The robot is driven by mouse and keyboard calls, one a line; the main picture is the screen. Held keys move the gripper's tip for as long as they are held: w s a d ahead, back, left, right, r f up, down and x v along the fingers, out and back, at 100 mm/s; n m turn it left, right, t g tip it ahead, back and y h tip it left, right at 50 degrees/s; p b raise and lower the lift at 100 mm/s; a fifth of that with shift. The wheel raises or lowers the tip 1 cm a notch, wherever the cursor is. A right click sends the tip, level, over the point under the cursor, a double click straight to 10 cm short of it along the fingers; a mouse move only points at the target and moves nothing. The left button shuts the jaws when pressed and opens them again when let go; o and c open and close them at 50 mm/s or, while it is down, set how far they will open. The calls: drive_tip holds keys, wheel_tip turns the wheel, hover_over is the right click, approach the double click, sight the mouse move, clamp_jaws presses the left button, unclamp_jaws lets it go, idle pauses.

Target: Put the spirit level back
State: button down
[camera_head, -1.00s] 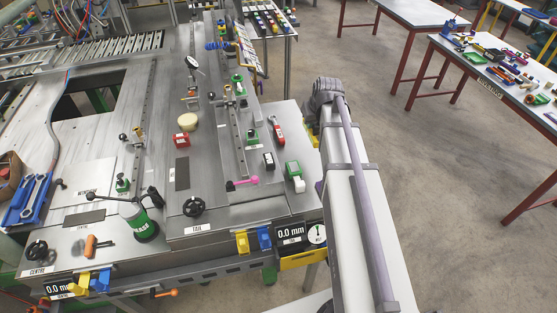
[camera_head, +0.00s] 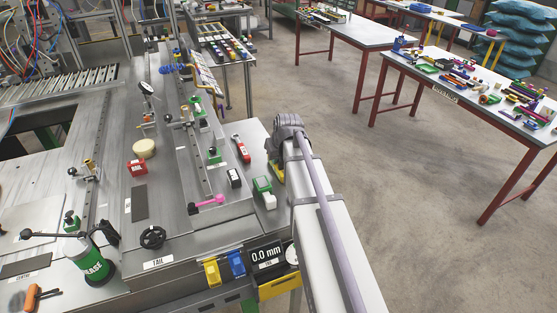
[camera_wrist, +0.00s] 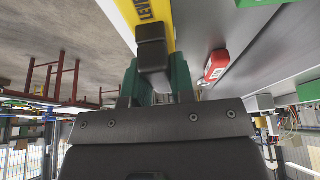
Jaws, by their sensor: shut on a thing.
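The spirit level (camera_wrist: 165,18) is yellow with a dark-lettered label strip, of which "LEVE" shows at the top of the wrist view. My gripper (camera_wrist: 153,55) is shut on it, with a black fingertip in front of it. Its far end is out of that view. In the head view a small yellow part (camera_head: 277,172) shows beside my wrist, over the right edge of the bench; most of it and the fingers are hidden behind my arm.
A red-handled tool (camera_head: 241,148), a green and white block (camera_head: 263,190) and a black block (camera_head: 234,178) sit on the bench near my wrist. A 0.0 mm display (camera_head: 267,256) is at the front edge. A cluttered table (camera_head: 480,90) stands at right across open floor.

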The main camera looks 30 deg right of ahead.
drive_tip(key=shift+f, duration=0.2)
drive_tip(key=c, duration=1)
unclamp_jaws()
drive_tip(key=shift+o, duration=0.2)
drive_tip(key=p+v, duration=1.2)
drive_tip(key=v, duration=0.1)
drive_tip(key=s+a+f+g, duration=0.1)
drive_tip(key=s+a+g, duration=0.1)
drive_tip(key=s+a, duration=0.5)
drive_tip(key=s+a+n+g, duration=0.1)
drive_tip(key=s+a+g, duration=0.1)
drive_tip(key=s+a, duration=0.4)
drive_tip(key=a, duration=0.5)
drive_tip(key=shift+s+f+g+b, duration=0.3)
drive_tip(key=shift+s+f+b, duration=0.1)
